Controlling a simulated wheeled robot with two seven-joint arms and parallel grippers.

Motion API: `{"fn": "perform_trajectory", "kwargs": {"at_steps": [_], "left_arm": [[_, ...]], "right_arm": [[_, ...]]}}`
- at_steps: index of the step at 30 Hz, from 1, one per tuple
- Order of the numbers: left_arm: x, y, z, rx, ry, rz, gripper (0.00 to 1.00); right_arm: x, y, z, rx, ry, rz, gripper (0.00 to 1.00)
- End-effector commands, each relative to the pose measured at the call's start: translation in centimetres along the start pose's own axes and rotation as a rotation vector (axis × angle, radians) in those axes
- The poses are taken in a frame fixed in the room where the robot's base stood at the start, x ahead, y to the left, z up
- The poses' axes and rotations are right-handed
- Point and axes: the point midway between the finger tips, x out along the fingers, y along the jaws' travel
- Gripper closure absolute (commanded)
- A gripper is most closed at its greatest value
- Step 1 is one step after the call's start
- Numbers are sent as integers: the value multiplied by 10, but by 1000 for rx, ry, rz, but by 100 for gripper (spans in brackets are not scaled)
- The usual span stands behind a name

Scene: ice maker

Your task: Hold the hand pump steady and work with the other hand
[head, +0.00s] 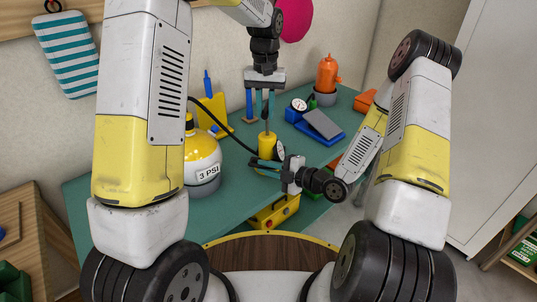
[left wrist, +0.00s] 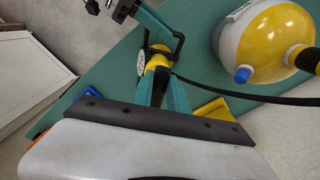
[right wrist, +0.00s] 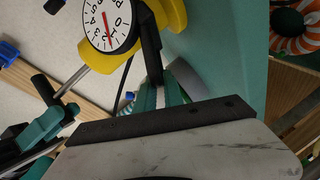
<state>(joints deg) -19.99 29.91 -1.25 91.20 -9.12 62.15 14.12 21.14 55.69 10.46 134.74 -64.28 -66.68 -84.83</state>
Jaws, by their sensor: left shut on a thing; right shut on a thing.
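The hand pump (head: 267,146) has a yellow body, a round dial gauge and a silver rod. It also shows in the left wrist view (left wrist: 158,61). In the right wrist view its gauge (right wrist: 109,24) faces me and the silver rod (right wrist: 75,78) is exposed. My left gripper (head: 265,98), above the body, is shut on the pump's black top handle. My right gripper (head: 264,164) comes in from the right, low beside the body, and is shut on a black side piece of the pump. The fingers partly hide both grips.
A yellow and white tank (head: 203,165) labelled 3 PSI stands left of the pump, with a black hose (head: 228,136) running toward the pump. A yellow box (head: 273,213) is below the table's front edge.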

Motion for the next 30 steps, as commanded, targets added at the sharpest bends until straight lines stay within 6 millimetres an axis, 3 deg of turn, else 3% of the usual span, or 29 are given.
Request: {"fn": "perform_trajectory", "kwargs": {"at_steps": [15, 30], "left_arm": [[46, -1, -1, -2, 2, 0, 100], [16, -1, -2, -1, 5, 0, 100]], "right_arm": [[0, -2, -1, 2, 1, -4, 100], [0, -2, -1, 2, 1, -4, 100]]}}
